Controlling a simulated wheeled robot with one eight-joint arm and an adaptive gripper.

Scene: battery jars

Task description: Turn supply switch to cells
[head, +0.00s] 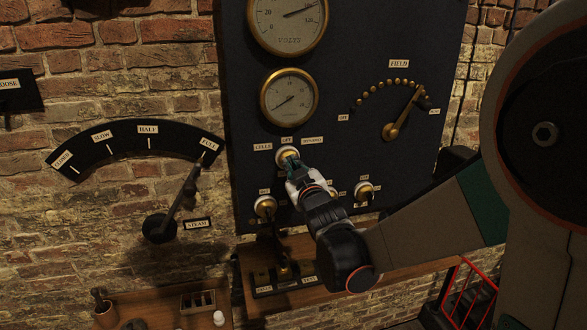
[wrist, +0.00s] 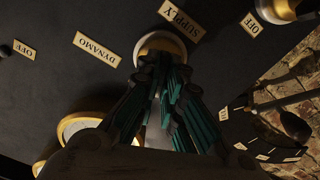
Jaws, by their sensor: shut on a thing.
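The supply switch (head: 285,152) is a round brass-rimmed fitting on the dark panel (head: 350,60), below the lower gauge. In the head view, a CELLS label (head: 262,147) is at its left and a DYNAMO label (head: 312,141) at its right. My gripper (head: 291,164) reaches it from below right and is shut on its handle. In the wrist view, the brass rim of the switch (wrist: 158,42) shows past my fingers (wrist: 163,80), between the DYNAMO label (wrist: 97,49) and the SUPPLY label (wrist: 178,20). My fingers hide the handle, so I cannot tell which way it points.
Brass switches stand close below, left (head: 265,206) and right (head: 364,191). The field dial (head: 392,130) is to the right, near my arm. A steam lever (head: 182,203) is on the brick wall at left. A wooden shelf (head: 400,271) runs beneath the panel.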

